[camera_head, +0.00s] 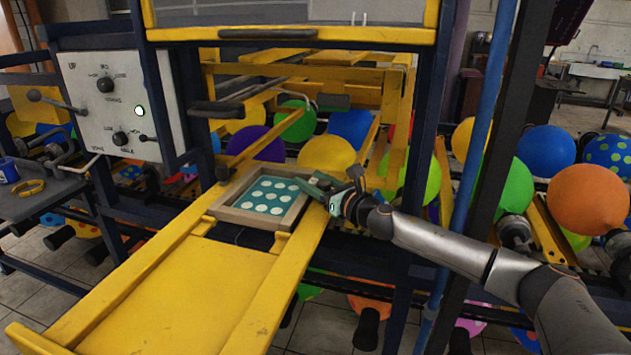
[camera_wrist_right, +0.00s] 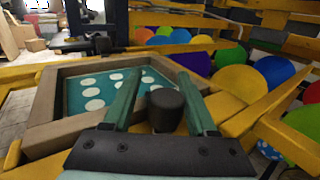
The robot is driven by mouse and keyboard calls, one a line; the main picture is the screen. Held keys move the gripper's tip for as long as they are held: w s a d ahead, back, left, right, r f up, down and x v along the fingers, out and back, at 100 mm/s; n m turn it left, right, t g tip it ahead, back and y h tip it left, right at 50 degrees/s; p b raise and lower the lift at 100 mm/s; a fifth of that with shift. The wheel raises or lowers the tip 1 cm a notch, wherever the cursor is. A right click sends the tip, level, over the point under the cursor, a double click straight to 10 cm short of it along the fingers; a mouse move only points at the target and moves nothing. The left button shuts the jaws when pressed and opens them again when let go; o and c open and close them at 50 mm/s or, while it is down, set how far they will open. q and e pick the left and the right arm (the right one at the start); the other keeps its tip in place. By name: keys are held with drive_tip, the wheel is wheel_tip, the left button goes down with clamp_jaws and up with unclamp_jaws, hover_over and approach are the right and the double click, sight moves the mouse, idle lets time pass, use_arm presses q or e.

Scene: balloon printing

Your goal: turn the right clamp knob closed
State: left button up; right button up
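The right clamp knob (camera_wrist_right: 165,110) is a black rounded cylinder beside the printing frame (camera_wrist_right: 45,135). In the wrist view it stands between the two green fingers of my right gripper (camera_wrist_right: 160,74). The fingers are apart; a gap shows between the left finger and the knob, while the right finger is close to it. I cannot tell whether that finger touches. In the head view my right gripper (camera_head: 322,184) is at the right corner of the frame (camera_head: 232,214) and largely hides the knob. The frame holds a teal screen (camera_head: 257,197) with white dots. My left gripper is not in view.
A yellow rail table (camera_head: 190,295) carries the frame. Another black knob (camera_head: 222,173) stands at the frame's left. Colored balloons (camera_head: 327,153) hang behind. A control panel (camera_head: 110,105) stands at left.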

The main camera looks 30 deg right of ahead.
drive_tip(key=shift+o, duration=0.9)
drive_tip(key=shift+d, duration=0.1)
drive_tip(key=shift+s+d, duration=0.1)
drive_tip(key=shift+s+f, duration=0.1)
drive_tip(key=shift+s, duration=0.2)
drive_tip(key=s+d+b, duration=0.1)
drive_tip(key=s+b, duration=0.7)
drive_tip(key=s, duration=0.3)
drive_tip(key=shift+s+d, duration=0.25)
drive_tip(key=shift+s, duration=0.05)
